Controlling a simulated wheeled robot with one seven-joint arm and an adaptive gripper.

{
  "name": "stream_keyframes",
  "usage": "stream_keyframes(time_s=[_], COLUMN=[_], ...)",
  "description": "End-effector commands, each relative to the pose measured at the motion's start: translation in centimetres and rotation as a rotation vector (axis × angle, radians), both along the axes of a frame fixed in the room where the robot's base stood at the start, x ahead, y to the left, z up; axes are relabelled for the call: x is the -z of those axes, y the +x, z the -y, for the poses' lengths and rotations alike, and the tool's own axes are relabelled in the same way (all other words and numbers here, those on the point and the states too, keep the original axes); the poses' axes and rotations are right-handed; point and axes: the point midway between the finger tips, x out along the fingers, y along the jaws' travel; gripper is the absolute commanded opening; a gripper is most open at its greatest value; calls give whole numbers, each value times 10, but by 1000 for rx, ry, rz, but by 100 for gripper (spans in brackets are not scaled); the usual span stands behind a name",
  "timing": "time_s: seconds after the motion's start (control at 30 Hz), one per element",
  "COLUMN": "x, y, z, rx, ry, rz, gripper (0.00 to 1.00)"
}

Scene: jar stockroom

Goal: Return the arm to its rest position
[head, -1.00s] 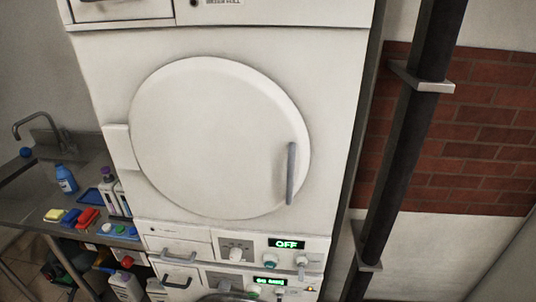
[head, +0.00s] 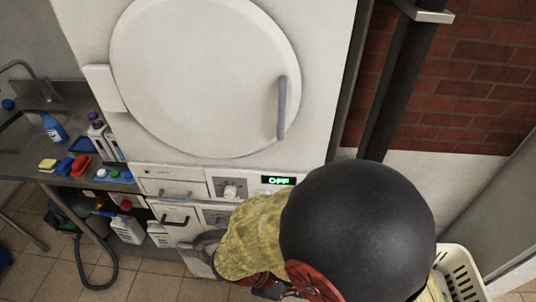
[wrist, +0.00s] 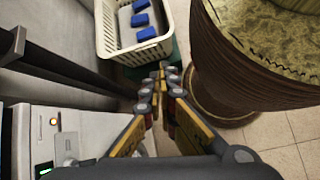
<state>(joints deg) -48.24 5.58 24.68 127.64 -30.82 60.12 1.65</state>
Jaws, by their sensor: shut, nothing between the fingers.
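My gripper (wrist: 162,72) shows in the wrist view with its yellow and grey fingers brought together. Nothing is held between them. The fingers point toward a cream slotted basket (wrist: 104,32) on the floor side, and the tips appear short of it. In the head view, my arm's large dark rounded joint and yellow mottled link fill the lower middle and right. They stand in front of the lower part of the white stacked machine (head: 235,178). The gripper itself cannot be made out clearly in the head view.
The basket holds several blue blocks (wrist: 140,19); its rim also shows in the head view (head: 455,262). The machine's round door (head: 200,75) is closed. A steel sink counter (head: 85,182) with bottles and sponges stands left. A dark pipe (head: 398,95) runs up the right wall.

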Motion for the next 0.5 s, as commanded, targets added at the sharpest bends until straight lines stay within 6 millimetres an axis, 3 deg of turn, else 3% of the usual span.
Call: stream_keyframes(time_s=[0.3,0.5], x=[-82,-146], y=[6,19], z=[-11,1], rx=[507,753], ry=[479,729], rz=[217,410], gripper=[0,0])
